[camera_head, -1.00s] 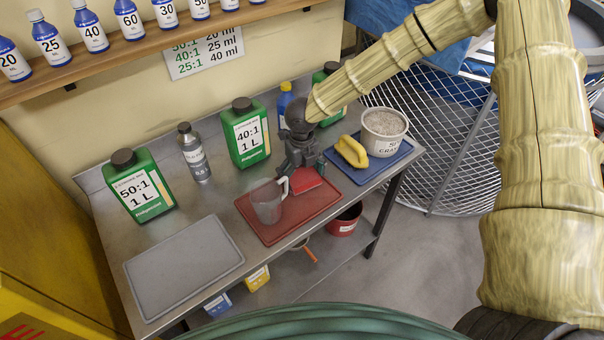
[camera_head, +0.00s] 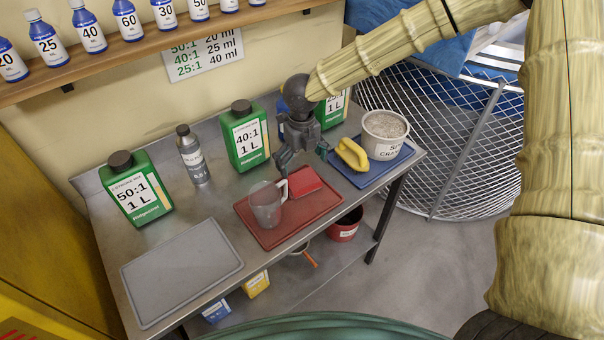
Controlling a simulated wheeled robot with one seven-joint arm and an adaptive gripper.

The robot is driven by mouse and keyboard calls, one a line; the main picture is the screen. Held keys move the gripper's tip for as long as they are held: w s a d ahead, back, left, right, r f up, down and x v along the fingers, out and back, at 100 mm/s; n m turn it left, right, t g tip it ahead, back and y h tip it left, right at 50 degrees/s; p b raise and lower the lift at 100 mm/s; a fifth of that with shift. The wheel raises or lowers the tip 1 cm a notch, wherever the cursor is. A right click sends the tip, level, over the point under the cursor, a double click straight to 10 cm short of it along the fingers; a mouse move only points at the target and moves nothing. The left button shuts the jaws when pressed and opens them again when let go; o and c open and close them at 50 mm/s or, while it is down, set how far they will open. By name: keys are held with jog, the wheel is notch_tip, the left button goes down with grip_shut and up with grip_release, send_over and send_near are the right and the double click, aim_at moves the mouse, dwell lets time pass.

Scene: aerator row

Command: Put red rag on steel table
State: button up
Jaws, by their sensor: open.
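The red rag (camera_head: 305,182) is a small folded red block lying on the red tray (camera_head: 270,239), at the tray's back right part. The steel table (camera_head: 213,211) stands below the shelf, with bare metal between the trays and the containers. My gripper (camera_head: 303,160) is open and empty, just above and behind the red rag, with its fingers pointing down. A clear measuring jug (camera_head: 265,206) stands on the red tray, left of the rag, with its handle close to the rag.
A grey mat (camera_head: 182,270) lies at the table's left. Green jugs (camera_head: 137,195) and a grey bottle (camera_head: 193,157) stand at the back. A blue tray (camera_head: 398,161) at right holds a yellow object (camera_head: 351,154) and a white bucket (camera_head: 384,136).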

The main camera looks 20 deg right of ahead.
aim_at(302, 179)
jog(key=shift+r+b, duration=0.5)
jog(key=shift+r, duration=2.25)
